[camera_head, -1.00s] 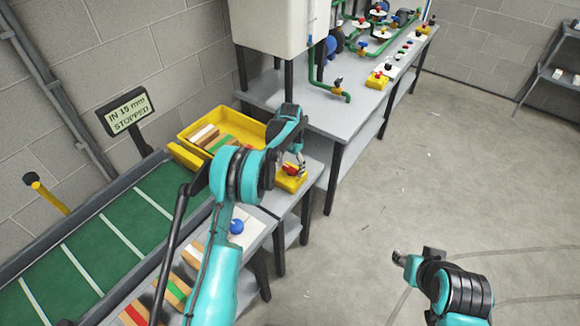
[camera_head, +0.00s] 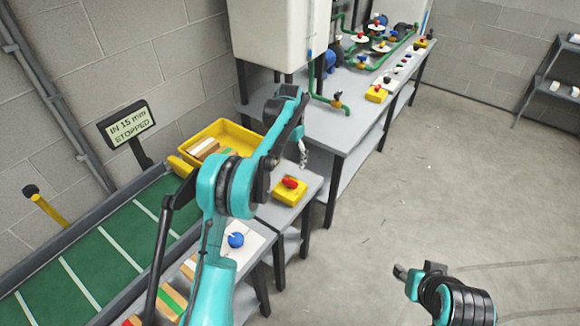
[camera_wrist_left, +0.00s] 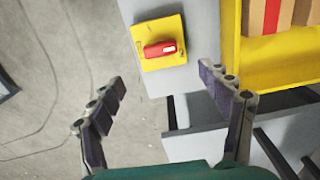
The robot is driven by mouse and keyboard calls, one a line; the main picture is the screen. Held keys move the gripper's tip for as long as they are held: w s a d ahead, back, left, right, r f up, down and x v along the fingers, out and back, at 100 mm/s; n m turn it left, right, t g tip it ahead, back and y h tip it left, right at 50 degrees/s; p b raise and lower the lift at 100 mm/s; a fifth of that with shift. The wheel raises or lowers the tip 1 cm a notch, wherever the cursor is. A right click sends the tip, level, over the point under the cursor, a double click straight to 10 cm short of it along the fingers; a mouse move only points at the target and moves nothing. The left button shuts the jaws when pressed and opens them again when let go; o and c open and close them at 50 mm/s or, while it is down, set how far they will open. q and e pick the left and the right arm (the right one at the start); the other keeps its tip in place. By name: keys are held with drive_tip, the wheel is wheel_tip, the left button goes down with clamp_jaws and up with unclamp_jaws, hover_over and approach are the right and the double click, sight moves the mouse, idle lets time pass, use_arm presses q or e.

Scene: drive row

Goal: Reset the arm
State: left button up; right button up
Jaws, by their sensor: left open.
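My left arm comes in from the lower left in the head view, and its gripper (camera_head: 302,150) hangs above the grey table beside the yellow bin. In the left wrist view the two fingers (camera_wrist_left: 165,100) are spread apart with nothing between them. A yellow switch box with a red handle (camera_head: 290,189) sits on the table below the gripper, apart from it; it also shows beyond the fingers in the left wrist view (camera_wrist_left: 160,47). My right arm's end (camera_head: 408,272) shows at the lower right over the floor; its fingers are too small to read.
A yellow bin (camera_head: 232,129) holds several striped blocks. A green conveyor (camera_head: 105,254) runs at the left beside a sign (camera_head: 127,123) reading "IN 15 mm STOPPED". A blue knob (camera_head: 236,240) sits on a white plate. A bench with green pipes (camera_head: 326,100) stands behind. The floor at right is clear.

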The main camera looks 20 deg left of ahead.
use_arm(q)
drive_tip(key=shift+r, duration=0.25)
drive_tip(key=shift+r, duration=0.1)
drive_tip(key=s+d+r+n+t, duration=0.1)
drive_tip(key=s+r+t, duration=0.1)
drive_tip(key=s+r, duration=0.6)
drive_tip(key=s+d+r+n+t, duration=0.15)
drive_tip(key=s+r, duration=0.35)
drive_tip(key=s, duration=0.5)
drive_tip(key=s+f+n+t, duration=0.1)
drive_tip(key=s+f+t, duration=0.1)
drive_tip(key=s, duration=0.7)
drive_tip(key=s+f+t, duration=0.1)
drive_tip(key=s+f, duration=0.3)
drive_tip(key=s, duration=0.6)
drive_tip(key=shift+n+t, duration=0.35)
